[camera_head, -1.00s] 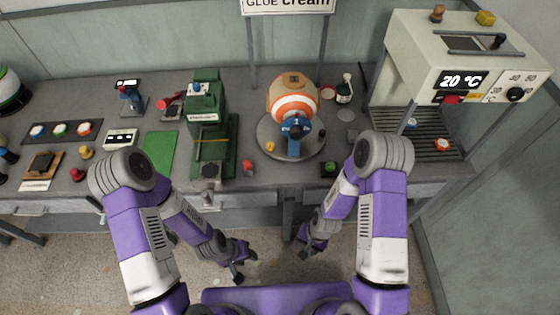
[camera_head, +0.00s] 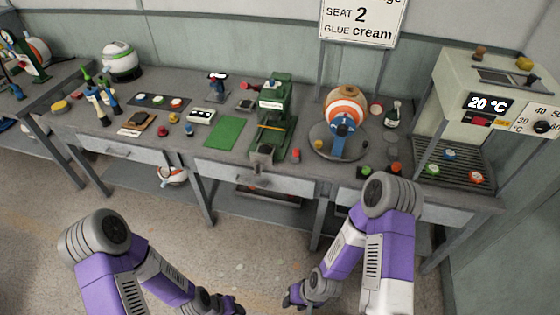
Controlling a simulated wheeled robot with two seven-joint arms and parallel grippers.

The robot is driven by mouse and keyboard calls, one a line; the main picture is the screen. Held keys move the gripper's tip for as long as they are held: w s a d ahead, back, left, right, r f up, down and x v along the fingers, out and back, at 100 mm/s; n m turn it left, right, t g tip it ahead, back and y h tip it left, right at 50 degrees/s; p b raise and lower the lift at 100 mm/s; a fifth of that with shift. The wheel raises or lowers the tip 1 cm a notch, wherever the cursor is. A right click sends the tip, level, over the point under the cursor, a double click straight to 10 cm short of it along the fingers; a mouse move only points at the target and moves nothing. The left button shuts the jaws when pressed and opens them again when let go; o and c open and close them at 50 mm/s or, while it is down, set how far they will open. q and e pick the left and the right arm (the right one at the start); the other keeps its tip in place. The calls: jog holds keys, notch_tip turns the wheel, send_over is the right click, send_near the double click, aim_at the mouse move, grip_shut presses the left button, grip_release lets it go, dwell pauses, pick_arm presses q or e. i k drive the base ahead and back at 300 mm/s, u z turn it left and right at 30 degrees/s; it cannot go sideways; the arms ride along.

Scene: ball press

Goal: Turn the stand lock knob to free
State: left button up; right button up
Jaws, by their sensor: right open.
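An orange-and-white striped ball (camera_head: 346,104) sits on the round grey stand (camera_head: 322,150) at the right of the bench. A blue clamp-like part (camera_head: 343,126) stands against the ball's front. My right gripper (camera_head: 292,298) is open and empty, low over the floor in front of the bench, well apart from the stand. My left gripper (camera_head: 230,308) is at the bottom edge, partly cut off, also away from the bench; its jaws are unclear.
A green press (camera_head: 275,115) stands left of the ball. A heater box (camera_head: 490,95) reading 20 °C is at the right, and a sign (camera_head: 362,22) stands behind. Several small items cover the left bench. The floor (camera_head: 250,240) before the bench is free.

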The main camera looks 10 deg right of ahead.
aim_at(318, 144)
jog(key=z, duration=0.7)
jog(key=i, duration=1.05)
jog(key=u, duration=0.3)
